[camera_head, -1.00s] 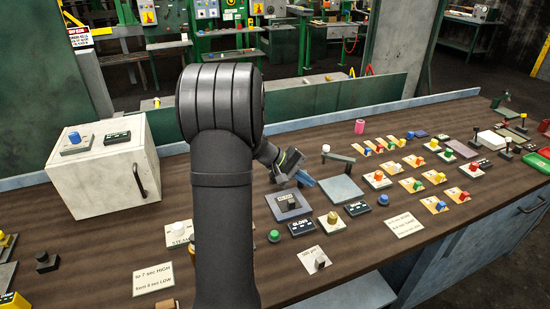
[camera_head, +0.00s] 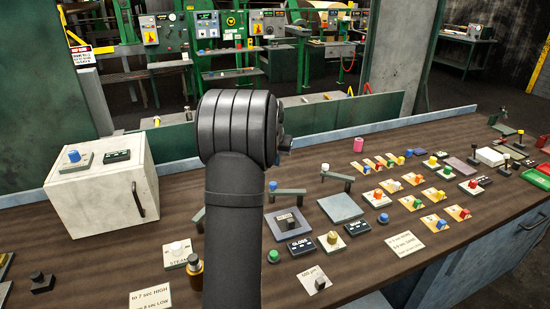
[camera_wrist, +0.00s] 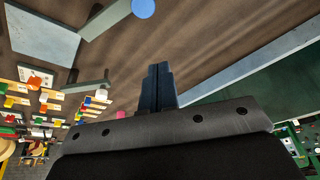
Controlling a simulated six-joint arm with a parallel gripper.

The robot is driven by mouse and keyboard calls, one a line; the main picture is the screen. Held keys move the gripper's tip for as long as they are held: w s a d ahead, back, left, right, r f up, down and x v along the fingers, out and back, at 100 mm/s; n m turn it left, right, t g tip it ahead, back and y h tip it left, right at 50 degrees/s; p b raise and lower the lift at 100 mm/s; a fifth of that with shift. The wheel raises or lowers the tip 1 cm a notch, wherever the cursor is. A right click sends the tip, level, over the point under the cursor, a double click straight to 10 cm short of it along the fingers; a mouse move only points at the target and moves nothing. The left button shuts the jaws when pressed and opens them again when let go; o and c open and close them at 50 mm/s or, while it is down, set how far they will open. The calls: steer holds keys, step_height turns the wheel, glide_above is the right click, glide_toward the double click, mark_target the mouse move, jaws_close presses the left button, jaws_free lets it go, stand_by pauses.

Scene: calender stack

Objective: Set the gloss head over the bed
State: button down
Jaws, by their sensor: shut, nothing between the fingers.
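The gloss head is a flat grey bar (camera_head: 288,192) with a blue knob (camera_head: 272,186) at its left end. It lies behind the grey gloss bed (camera_head: 272,222), not over it. A dark block (camera_head: 289,221) sits on the bed, and a GLOSS label (camera_head: 300,246) lies in front. In the wrist view the blue knob (camera_wrist: 143,8) shows at the top edge, with its bar (camera_wrist: 107,17) to the left. My gripper (camera_wrist: 158,72) is shut and empty, apart from the knob in that picture.
A similar head with a white knob (camera_head: 325,169) stands behind a second grey plate (camera_head: 340,208) to the right. Several coloured-knob switches lie farther right. A pink cylinder (camera_head: 358,144) stands at the back, and a white box (camera_head: 100,180) at the left.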

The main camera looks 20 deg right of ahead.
mark_target(287, 193)
steer(key=f, duration=0.1)
steer(key=s+a+f, duration=0.1)
steer(key=f, duration=0.3)
steer(key=shift+s+a+f, duration=0.15)
steer(key=shift+s, duration=0.25)
